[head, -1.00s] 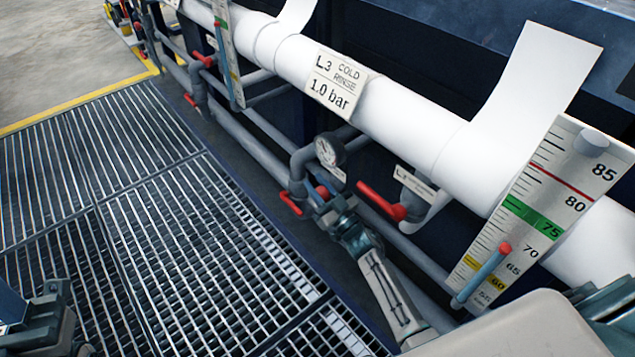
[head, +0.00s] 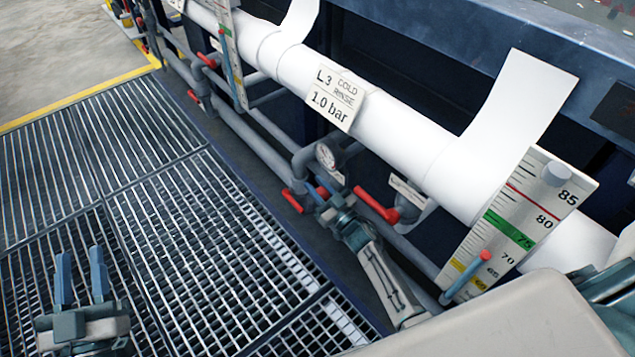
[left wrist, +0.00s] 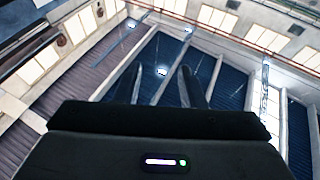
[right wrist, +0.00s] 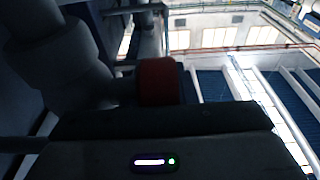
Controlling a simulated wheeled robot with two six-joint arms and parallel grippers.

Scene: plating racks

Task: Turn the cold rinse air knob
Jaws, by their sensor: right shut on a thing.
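A white sign reading "L3 COLD RINSE 1.0 bar" (head: 337,97) hangs on the big white pipe. Below it is a small round pressure gauge (head: 326,155) on grey pipework. My right gripper (head: 322,192) is at the pipework just under the gauge, shut on a red knob. The knob (right wrist: 158,80) shows as a red cylinder at the fingers in the right wrist view; in the head view the gripper mostly hides it. My left gripper (head: 81,277) is open and empty above the floor grating, far from the pipes.
A red lever (head: 292,201) is close left of my right gripper, and another red handle (head: 376,205) is close right. A scaled level board (head: 515,230) stands at the right. The floor grating (head: 180,250) is clear.

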